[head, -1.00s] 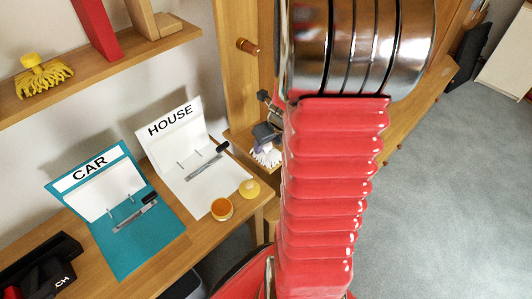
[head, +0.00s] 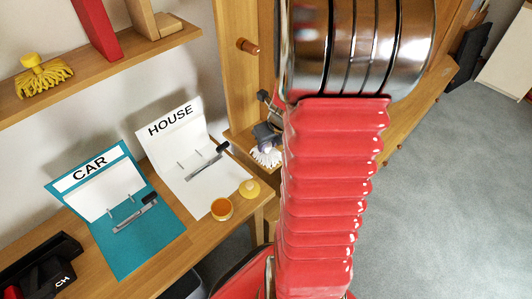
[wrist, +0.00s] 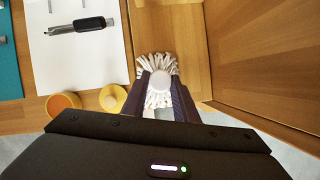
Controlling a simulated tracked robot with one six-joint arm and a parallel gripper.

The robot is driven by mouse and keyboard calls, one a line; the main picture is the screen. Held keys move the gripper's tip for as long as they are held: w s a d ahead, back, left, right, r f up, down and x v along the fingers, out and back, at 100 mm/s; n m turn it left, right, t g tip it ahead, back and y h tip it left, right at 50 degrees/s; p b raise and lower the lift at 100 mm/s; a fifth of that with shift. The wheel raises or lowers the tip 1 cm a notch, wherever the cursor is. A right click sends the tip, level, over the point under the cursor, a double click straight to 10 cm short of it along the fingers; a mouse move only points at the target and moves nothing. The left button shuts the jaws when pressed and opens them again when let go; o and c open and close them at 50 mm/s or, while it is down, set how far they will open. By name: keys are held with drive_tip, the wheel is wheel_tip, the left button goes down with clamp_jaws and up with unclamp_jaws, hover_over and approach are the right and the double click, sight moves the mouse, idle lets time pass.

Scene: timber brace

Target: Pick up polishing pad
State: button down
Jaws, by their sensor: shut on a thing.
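The polishing pad seems to be the white, fringed, mop-like piece with a pale round knob (wrist: 154,62), low over the wood at the end of the bench. It also shows in the head view (head: 268,160), partly hidden behind my arm. My gripper (wrist: 161,88) is shut on it, with a dark finger on each side of the knob. In the head view my gripper (head: 266,136) is just above the white strands. I cannot tell whether the pad still touches the wood.
A white HOUSE folder (head: 185,155) and a teal CAR folder (head: 120,210) lie on the bench. An orange-filled jar (head: 221,209) and a yellow lid (head: 250,189) stand near its edge. A wooden upright (head: 240,70) and shelf (head: 120,65) with a yellow brush (head: 42,76) are close by.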

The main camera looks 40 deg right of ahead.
sight(268, 146)
drive_tip(key=shift+r, duration=0.1)
wheel_tip(268, 146, up, 10)
idle(0.7)
idle(0.3)
drive_tip(key=c, duration=2)
unclamp_jaws()
drive_tip(key=c, duration=0.3)
drive_tip(key=shift+w, duration=0.1)
